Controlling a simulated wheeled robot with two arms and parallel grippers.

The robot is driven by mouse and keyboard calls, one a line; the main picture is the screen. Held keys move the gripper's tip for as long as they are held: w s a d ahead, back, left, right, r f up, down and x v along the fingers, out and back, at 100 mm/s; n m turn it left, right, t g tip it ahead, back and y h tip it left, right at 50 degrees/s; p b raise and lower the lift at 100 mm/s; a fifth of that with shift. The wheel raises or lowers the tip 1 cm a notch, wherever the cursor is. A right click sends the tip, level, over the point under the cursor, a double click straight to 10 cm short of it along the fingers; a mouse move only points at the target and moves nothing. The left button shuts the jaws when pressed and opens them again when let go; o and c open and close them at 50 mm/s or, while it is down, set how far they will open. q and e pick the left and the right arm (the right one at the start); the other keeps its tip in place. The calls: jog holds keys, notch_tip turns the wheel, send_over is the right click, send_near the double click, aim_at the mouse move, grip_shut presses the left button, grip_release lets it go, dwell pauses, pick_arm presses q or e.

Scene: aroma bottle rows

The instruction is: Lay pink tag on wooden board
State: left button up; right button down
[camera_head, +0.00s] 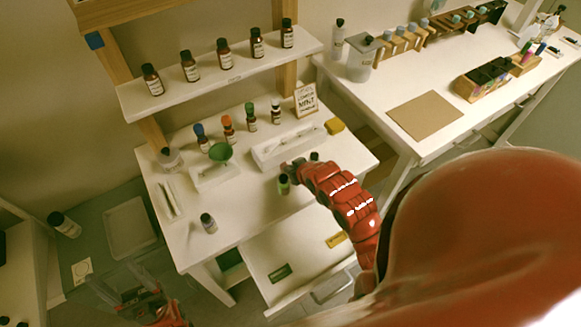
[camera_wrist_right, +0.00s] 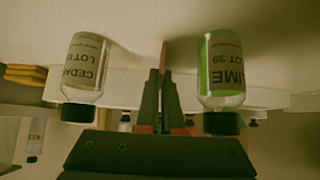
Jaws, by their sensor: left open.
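The wooden board (camera_head: 425,116) is a flat brown sheet on the right-hand table, with nothing on it. My right gripper (camera_head: 290,167) is low over the white table, between a green-labelled bottle and another bottle. In the right wrist view, its fingers (camera_wrist_right: 162,82) are close together on a thin reddish strip seen edge-on, which looks like the pink tag (camera_wrist_right: 165,53). The tag's face is hidden there, and I cannot make it out in the head view.
The lime bottle (camera_wrist_right: 221,75) and cedar bottle (camera_wrist_right: 86,75) flank the right fingers closely. A white tray (camera_head: 285,147), green dish (camera_head: 220,152) and several bottles stand behind. A shelf (camera_head: 220,75) overhangs the back. An open drawer (camera_head: 300,255) juts out in front.

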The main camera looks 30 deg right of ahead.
jog(key=shift+f, duration=0.1)
jog(key=c, duration=1.5)
grip_release()
jog(key=o, duration=0.4)
